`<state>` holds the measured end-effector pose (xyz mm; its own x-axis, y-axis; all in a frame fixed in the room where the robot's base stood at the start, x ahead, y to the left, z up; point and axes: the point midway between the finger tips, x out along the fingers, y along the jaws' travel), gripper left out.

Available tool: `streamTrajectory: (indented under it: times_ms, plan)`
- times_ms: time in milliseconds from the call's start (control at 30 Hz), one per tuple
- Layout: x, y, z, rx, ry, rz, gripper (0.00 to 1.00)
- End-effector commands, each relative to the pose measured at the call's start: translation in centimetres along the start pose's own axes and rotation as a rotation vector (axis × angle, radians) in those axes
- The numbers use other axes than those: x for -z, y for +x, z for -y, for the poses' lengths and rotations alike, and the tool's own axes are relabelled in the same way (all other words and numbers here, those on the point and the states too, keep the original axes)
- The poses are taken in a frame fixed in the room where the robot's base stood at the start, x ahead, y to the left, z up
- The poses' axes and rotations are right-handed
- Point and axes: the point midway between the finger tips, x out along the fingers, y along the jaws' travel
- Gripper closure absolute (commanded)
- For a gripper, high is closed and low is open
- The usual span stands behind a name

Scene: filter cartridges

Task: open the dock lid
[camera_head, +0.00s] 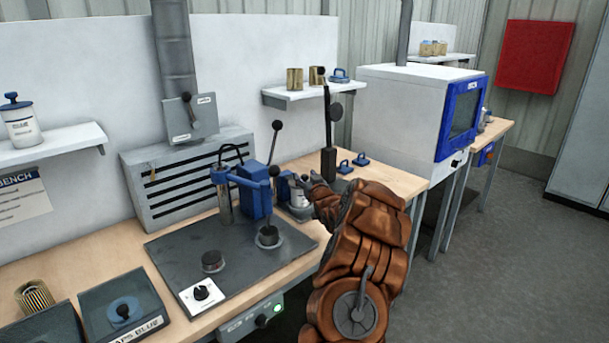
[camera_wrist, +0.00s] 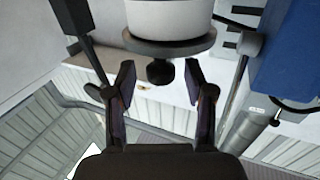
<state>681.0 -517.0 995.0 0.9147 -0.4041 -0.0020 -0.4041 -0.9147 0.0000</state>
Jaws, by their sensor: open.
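In the wrist view, a white cylinder (camera_wrist: 168,14) with a wide grey disc-shaped end (camera_wrist: 168,46) and a dark knob (camera_wrist: 160,72) is in front of my gripper (camera_wrist: 160,84). The two fingers are open, one on each side of the knob, with a gap on both sides. In the head view, my gripper (camera_head: 316,186) is beside a small white cylinder (camera_head: 299,198) on the bench, just right of the blue press (camera_head: 255,192). My arm hides part of that area. I cannot tell for sure that the disc with the knob is the dock lid.
A dark plate (camera_head: 190,255) on the bench carries the press. A tall black lever stand (camera_head: 328,160) is close behind my gripper. Blue-handled pieces (camera_head: 353,162) lie at the right. A white cabinet (camera_head: 395,110) stands beyond. A shelf (camera_head: 290,97) holds cartridges.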

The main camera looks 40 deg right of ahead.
Motion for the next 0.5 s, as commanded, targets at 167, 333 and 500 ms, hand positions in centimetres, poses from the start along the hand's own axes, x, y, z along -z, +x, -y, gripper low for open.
streamTrajectory:
  times_ms: [167,333,500]
  plan:
    - [0.05,0.78,0.12,0.001,0.001,0.000,0.47]
    - [0.05,0.93,0.14,0.002,0.001,-0.001,0.47]
    - [0.05,0.92,0.12,0.001,0.001,-0.001,0.48]
